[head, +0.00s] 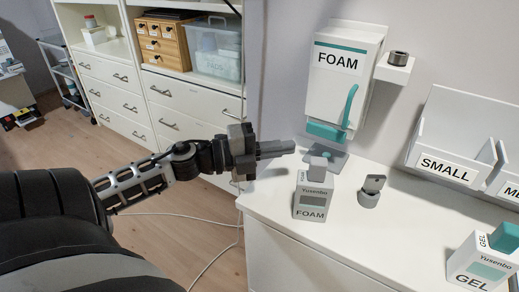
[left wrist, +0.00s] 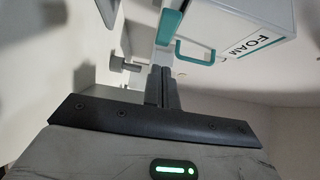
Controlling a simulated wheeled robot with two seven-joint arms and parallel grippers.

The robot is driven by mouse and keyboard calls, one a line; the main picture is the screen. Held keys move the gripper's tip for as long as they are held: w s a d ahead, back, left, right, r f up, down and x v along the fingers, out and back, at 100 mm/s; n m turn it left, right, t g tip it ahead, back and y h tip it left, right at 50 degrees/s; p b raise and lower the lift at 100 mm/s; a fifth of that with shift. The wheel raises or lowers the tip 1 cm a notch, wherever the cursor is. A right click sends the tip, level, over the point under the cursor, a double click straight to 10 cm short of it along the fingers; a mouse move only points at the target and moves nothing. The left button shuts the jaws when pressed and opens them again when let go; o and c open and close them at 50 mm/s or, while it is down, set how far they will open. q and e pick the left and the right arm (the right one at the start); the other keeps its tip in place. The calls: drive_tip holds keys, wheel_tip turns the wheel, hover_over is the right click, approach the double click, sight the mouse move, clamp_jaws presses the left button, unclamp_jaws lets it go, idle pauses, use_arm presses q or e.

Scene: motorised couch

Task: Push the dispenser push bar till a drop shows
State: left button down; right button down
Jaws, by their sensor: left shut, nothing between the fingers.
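The white wall dispenser (head: 338,90) labelled FOAM has a teal push bar (head: 350,106) looping out from its front, with a teal part (head: 323,131) at its bottom. A grey tray (head: 336,160) with a small teal patch sits below it; I cannot tell whether the patch is a drop. My left gripper (head: 291,147) is shut and empty, left of the tray and lower than the push bar, apparently apart from it. In the left wrist view the shut fingers (left wrist: 161,72) point towards the dispenser (left wrist: 245,28), near the push bar (left wrist: 193,60). My right gripper is out of view.
On the white counter (head: 340,240) stand a FOAM carton (head: 311,200), a small grey stand (head: 370,192), a GEL carton (head: 484,262) and a bin labelled SMALL (head: 447,165). A shelf with a dark ring (head: 398,59) is right of the dispenser. Drawers (head: 180,115) stand behind my arm.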

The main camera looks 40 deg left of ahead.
use_arm(q)
drive_tip(key=v, duration=0.4)
drive_tip(key=shift+s+r, duration=0.1)
drive_tip(key=shift+s, duration=0.05)
idle(0.9)
